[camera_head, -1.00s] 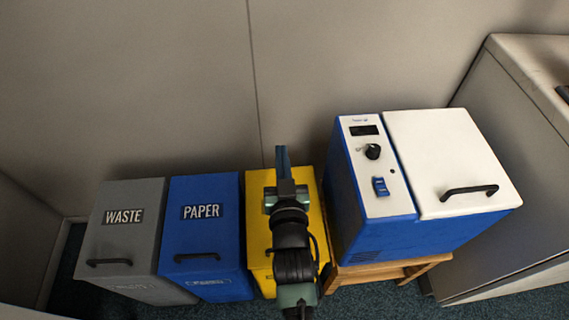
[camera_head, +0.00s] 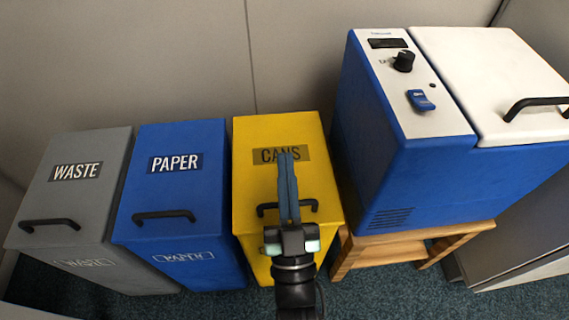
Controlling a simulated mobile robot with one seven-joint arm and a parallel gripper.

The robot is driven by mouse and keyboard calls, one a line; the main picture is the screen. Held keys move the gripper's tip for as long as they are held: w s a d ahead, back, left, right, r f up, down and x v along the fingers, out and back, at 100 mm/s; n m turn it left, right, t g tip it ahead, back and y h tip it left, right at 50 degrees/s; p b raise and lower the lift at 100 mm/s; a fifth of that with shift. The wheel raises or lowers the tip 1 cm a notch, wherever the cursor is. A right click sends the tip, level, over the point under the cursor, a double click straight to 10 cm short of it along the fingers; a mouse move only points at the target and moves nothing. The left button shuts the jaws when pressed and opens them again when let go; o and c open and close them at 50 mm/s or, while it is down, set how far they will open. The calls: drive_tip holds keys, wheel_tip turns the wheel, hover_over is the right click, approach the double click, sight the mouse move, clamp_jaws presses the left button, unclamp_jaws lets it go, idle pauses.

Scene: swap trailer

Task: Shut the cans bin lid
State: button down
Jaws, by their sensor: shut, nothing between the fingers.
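The cans bin (camera_head: 245,200) is yellow and stands at the right end of a row of bins. Its lid (camera_head: 281,133) lies flat on top and looks shut, with a dark CANS label and a black bar handle near the front edge. My gripper (camera_head: 287,158) is shut and empty. Its fingers point away over the lid, with the tips over the label, hiding part of the label and the middle of the handle. I cannot tell whether the fingers touch the lid.
A blue PAPER bin (camera_head: 180,195) and a grey WASTE bin (camera_head: 85,200) stand to the left, lids down. Close on the right, a blue and white chest unit (camera_head: 405,170) sits on a wooden stand (camera_head: 420,238). A wall is behind.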

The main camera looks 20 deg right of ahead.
drive_tip(key=f+b, duration=0.2)
drive_tip(key=s+f+t+b, duration=0.1)
drive_tip(key=f+b, duration=0.2)
drive_tip(key=s+f+t+b, duration=0.1)
drive_tip(key=f+b, duration=0.1)
drive_tip(key=b, duration=0.1)
drive_tip(key=shift+s+a+f+h, duration=0.25)
drive_tip(key=shift+a+f+h, duration=0.05)
drive_tip(key=shift+a+h, duration=0.1)
drive_tip(key=shift+s+f+b, duration=0.2)
drive_tip(key=shift+f+b, duration=0.85)
drive_tip(key=shift+b, duration=0.15)
